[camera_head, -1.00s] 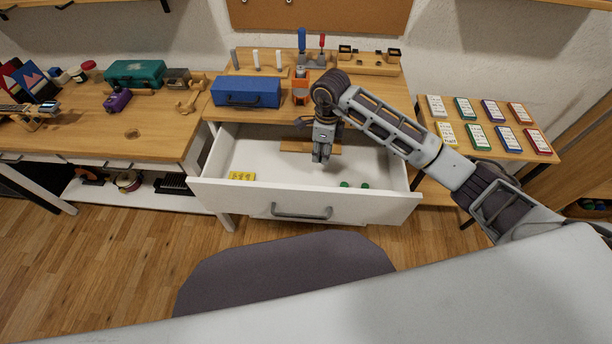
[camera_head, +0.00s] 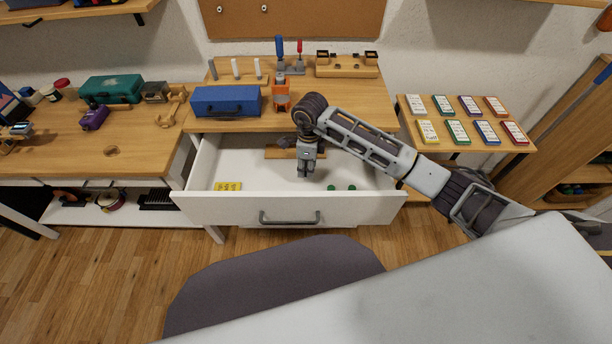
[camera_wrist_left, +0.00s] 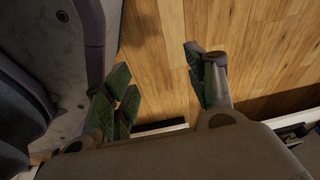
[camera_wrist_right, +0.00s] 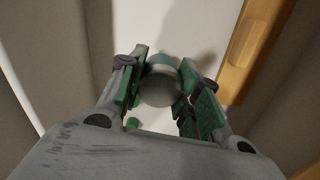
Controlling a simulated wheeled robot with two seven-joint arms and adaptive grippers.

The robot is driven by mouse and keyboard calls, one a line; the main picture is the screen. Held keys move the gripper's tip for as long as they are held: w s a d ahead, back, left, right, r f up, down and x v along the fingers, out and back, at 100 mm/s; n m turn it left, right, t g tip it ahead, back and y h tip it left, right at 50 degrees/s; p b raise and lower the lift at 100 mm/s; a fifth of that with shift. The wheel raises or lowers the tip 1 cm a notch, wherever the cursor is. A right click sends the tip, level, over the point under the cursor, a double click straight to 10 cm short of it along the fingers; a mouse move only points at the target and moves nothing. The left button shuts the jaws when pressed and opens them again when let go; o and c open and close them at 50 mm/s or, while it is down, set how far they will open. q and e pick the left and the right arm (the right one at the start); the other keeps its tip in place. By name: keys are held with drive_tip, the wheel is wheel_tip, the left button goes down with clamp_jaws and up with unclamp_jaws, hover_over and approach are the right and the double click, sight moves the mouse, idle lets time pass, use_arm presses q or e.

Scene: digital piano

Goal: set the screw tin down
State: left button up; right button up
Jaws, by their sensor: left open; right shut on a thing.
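The screw tin (camera_wrist_right: 160,88) shows in the right wrist view as a round grey top with a green band at its far side. My right gripper (camera_wrist_right: 162,74) is shut on it, with a green-padded finger on each side. In the head view my right gripper (camera_head: 305,174) points down inside the open white drawer (camera_head: 250,206). The tin cannot be made out there, and its contact with the drawer floor cannot be told. My left gripper (camera_wrist_left: 160,88) is open and empty, with wood floor behind its fingers.
The drawer holds a yellow item (camera_head: 227,186) at left, a small green item (camera_head: 352,188) near the front right and a wooden piece (camera_head: 280,152) at the back. A blue box (camera_head: 226,101) and an orange tool (camera_head: 281,95) stand above. The drawer's left middle is clear.

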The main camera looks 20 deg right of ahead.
sight(307, 182)
drive_tip(key=shift+f, duration=0.6)
drive_tip(key=shift+f, duration=1.9)
use_arm(q)
drive_tip(key=shift+w+d+r, duration=0.2)
drive_tip(key=shift+w+d, duration=0.25)
drive_tip(key=shift+w, duration=0.1)
drive_tip(key=shift+s+a+f, duration=0.1)
drive_tip(key=shift+s, duration=0.15)
use_arm(e)
drive_tip(key=shift+f, duration=0.1)
drive_tip(key=o, duration=0.7)
use_arm(q)
drive_tip(key=shift+w+a, duration=0.25)
drive_tip(key=shift+w, duration=0.05)
use_arm(e)
drive_tip(key=o, duration=0.3)
